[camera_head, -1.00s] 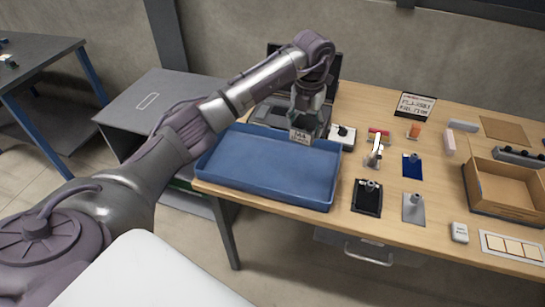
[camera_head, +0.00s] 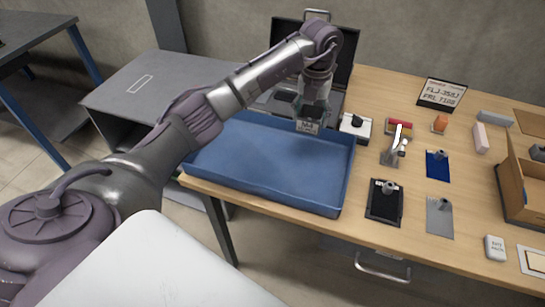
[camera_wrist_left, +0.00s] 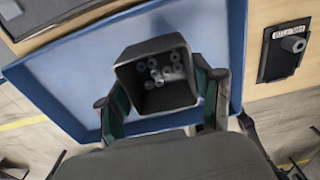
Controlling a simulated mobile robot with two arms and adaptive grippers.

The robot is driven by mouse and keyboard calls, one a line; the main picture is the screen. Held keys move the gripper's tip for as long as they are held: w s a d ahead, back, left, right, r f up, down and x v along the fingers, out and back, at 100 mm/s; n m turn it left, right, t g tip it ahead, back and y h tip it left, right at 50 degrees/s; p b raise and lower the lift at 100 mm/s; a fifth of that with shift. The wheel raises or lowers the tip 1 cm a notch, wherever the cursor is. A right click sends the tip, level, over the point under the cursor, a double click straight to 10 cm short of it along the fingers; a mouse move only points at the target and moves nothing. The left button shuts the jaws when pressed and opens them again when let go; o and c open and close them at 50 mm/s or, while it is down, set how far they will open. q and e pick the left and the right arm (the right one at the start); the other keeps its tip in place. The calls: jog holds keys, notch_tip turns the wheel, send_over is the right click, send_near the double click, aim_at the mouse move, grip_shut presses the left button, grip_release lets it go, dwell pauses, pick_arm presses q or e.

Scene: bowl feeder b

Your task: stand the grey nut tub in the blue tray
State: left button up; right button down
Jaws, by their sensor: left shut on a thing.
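The grey nut tub (camera_wrist_left: 152,47) is a small dark open box with several nuts inside, seen from above in the left wrist view. In the head view the tub (camera_head: 308,126) shows a pale label on its front. My left gripper (camera_head: 314,105) is shut on it, with one finger on each side in the wrist view (camera_wrist_left: 163,100). The blue tray (camera_head: 270,185) is wide, shallow and empty on the table's left end; it also shows in the wrist view (camera_wrist_left: 60,80). The tub looks upright at the tray's back right part. Its underside is hidden, so I cannot tell whether it touches the tray floor. My right gripper is not in view.
Black (camera_head: 378,210), grey (camera_head: 439,222) and blue (camera_head: 437,172) plates with posts lie further right. An open dark case (camera_head: 343,55) is behind. The tray's front and left are clear.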

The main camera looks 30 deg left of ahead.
pick_arm(q)
jog(key=s+a+f+p, duration=0.1)
jog(key=s+a+f, duration=0.1)
jog(key=s+a+f+p, duration=0.1)
jog(key=s+a+f, duration=0.1)
jog(key=s, duration=0.1)
jog(key=s+a+f+p, duration=0.1)
jog(key=s+a+f, duration=0.1)
jog(key=s, duration=0.1)
jog(key=shift+s+a, duration=0.2)
jog(key=shift+a, duration=0.15)
notch_tip(320, 180, down, 4)
jog(key=shift+s+r+p, duration=0.1)
jog(key=shift+r+p, duration=0.1)
jog(key=shift+p, duration=0.4)
jog(key=shift+f, duration=0.25)
jog(key=shift+f, duration=0.1)
jog(key=o, duration=1.3)
jog(key=shift+c, duration=0.2)
